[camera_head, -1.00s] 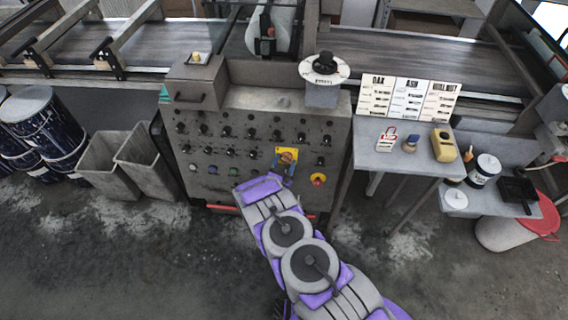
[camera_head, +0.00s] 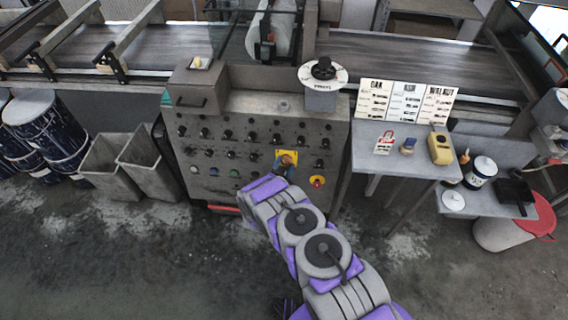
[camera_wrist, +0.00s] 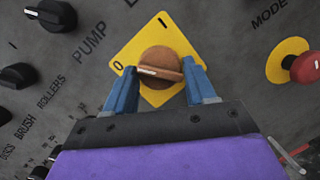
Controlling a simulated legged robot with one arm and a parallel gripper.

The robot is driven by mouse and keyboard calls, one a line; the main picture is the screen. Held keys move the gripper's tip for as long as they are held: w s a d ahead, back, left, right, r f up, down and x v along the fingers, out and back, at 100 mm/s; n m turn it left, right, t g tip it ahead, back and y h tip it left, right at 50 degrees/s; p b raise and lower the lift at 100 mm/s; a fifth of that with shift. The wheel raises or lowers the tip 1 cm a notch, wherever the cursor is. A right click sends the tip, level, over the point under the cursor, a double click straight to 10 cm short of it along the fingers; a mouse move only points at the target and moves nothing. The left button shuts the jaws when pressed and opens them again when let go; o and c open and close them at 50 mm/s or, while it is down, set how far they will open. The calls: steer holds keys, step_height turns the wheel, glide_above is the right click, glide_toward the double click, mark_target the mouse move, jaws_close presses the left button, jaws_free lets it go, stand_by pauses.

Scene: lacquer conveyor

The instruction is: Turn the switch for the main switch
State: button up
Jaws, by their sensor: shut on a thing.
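The main switch is a round orange-brown knob (camera_wrist: 158,66) on a yellow plate (camera_wrist: 135,47) marked 0 and I, seen close in the wrist view. Its handle bar lies roughly level in that view, its pale-marked end at the left, toward the 0. My gripper (camera_wrist: 160,75) has one blue finger on each side of the knob and is shut on it. In the head view the yellow plate (camera_head: 294,154) sits on the grey control panel (camera_head: 215,185), and my arm reaches it from below.
A red emergency button (camera_wrist: 305,67) on a yellow ring is to the right of the switch. Black knobs, including the pump knob (camera_wrist: 52,15), are to the left. A side table (camera_head: 400,165) with sample boards (camera_head: 405,101) stands right of the panel.

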steer(key=m+g+p, duration=0.1)
steer(key=m, duration=0.2)
steer(key=shift+r+m, duration=0.15)
steer(key=shift+m, duration=0.25)
steer(key=m, duration=0.3)
steer(key=shift+m+g, duration=0.4)
steer(key=m+g+b, duration=0.1)
steer(key=m+b, duration=0.1)
steer(key=m, duration=0.2)
steer(key=shift+d, duration=0.1)
steer(key=shift+r+m+g+y+b, duration=0.15)
steer(key=shift+m+g+y+b, duration=0.2)
steer(key=shift+m+b, duration=1.15)
steer(key=shift+d+m+p, duration=0.1)
steer(key=shift+m+p, duration=0.2)
steer(key=shift+m, duration=0.2)
steer(key=o, duration=1)
